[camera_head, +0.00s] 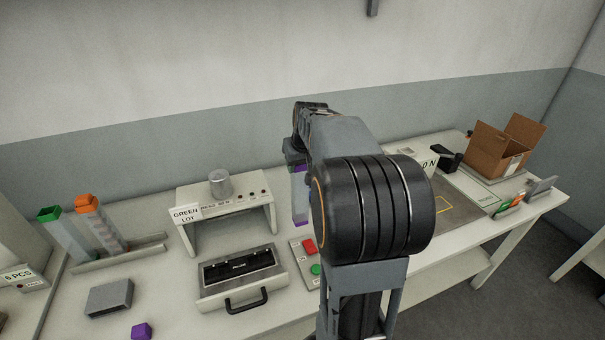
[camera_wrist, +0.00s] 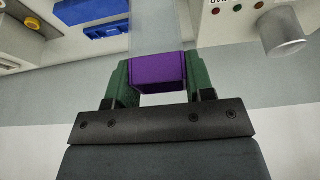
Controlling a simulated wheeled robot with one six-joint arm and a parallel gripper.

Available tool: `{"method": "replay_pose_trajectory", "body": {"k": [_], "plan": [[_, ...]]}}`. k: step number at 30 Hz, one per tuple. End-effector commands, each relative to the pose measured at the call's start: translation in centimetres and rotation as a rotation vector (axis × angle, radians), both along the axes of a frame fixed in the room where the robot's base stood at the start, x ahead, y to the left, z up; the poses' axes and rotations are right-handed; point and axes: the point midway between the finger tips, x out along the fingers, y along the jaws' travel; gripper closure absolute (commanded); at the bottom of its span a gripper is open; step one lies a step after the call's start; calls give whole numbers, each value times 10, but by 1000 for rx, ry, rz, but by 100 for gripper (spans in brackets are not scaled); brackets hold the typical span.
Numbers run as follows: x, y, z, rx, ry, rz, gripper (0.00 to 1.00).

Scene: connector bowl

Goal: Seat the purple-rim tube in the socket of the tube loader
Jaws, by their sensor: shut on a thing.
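My gripper (camera_wrist: 157,82) is shut on the purple-rim tube (camera_wrist: 157,68), with a green finger on each side of the purple rim. The clear tube body runs up out of the top of the wrist view. In the head view the tube (camera_head: 299,187) hangs roughly upright beside my arm, with purple at its top and lower end. My arm hides part of the gripper there. I cannot tell for sure which fixture is the tube loader, and no socket shows clearly.
A rack at the left holds a green-rim tube (camera_head: 63,232) and an orange-rim tube (camera_head: 99,223). A white stand (camera_head: 232,207) labelled GREEN LOT, a black-handled tray (camera_head: 240,272) and a button box (camera_head: 309,257) are nearby. A purple block (camera_head: 141,331) lies in front; a cardboard box (camera_head: 500,150) stands right.

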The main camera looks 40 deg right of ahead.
Motion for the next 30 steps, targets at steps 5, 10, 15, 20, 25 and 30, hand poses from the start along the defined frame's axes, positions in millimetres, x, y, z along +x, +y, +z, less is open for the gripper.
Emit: {"method": "replay_pose_trajectory", "body": {"k": [5,10,15,20,25,30], "plan": [[15,-14,-26,2,4,1,90],[22,-20,-37,0,0,2,90],[27,-25,-46,2,3,3,90],[27,-24,-67,1,3,4,90],[27,-25,-76,-1,0,4,90],[27,-25,-76,0,-1,3,90]]}}
